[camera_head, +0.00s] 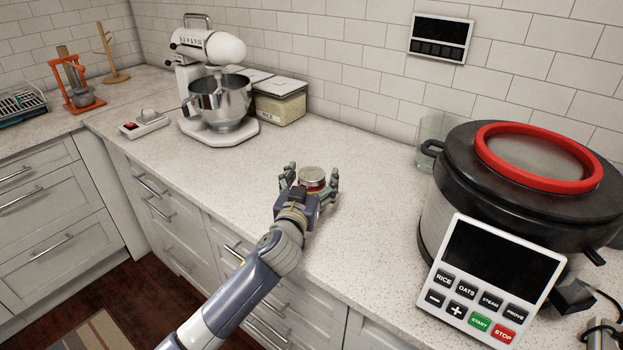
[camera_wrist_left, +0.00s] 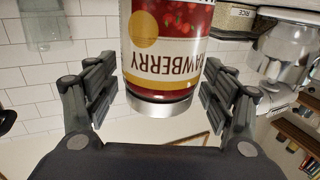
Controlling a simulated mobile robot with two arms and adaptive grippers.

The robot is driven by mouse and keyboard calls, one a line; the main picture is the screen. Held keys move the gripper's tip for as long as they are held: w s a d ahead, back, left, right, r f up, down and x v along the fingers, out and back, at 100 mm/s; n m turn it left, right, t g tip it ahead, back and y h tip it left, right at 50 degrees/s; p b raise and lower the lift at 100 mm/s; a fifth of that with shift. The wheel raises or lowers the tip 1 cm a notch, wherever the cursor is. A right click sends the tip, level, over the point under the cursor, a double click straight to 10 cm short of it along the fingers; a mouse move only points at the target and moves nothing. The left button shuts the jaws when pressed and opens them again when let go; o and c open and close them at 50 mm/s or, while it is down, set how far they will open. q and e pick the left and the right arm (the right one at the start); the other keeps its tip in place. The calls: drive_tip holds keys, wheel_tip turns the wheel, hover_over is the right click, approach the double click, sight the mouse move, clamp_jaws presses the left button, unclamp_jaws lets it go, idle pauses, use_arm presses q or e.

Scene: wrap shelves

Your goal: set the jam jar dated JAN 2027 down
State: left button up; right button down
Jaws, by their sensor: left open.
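The jam jar (camera_head: 312,177) stands upright on the speckled countertop, with a silver lid and red contents. In the left wrist view, which is upside down, the jar (camera_wrist_left: 165,60) shows a strawberry label with a yellow dot; no date can be read. My left gripper (camera_head: 309,180) is open around the jar, one finger on each side. In the wrist view its fingers (camera_wrist_left: 160,95) are apart from the jar, with gaps on both sides. The jar's lower part is hidden by the gripper in the head view.
A large black cooker (camera_head: 450,205) with a button panel (camera_head: 490,280) stands at the right, a clear glass (camera_head: 430,135) behind it. A stand mixer (camera_head: 215,100), containers (camera_head: 280,103) and a small scale-like device (camera_head: 143,124) are at the left. The counter around the jar is clear.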

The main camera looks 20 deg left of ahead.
use_arm(q)
drive_tip(key=shift+r, duration=0.15)
drive_tip(key=shift+s, duration=0.2)
drive_tip(key=s, duration=0.5)
drive_tip(key=s+b, duration=0.1)
drive_tip(key=s, duration=0.4)
drive_tip(key=shift+s+d, duration=0.2)
drive_tip(key=shift+s, duration=0.65)
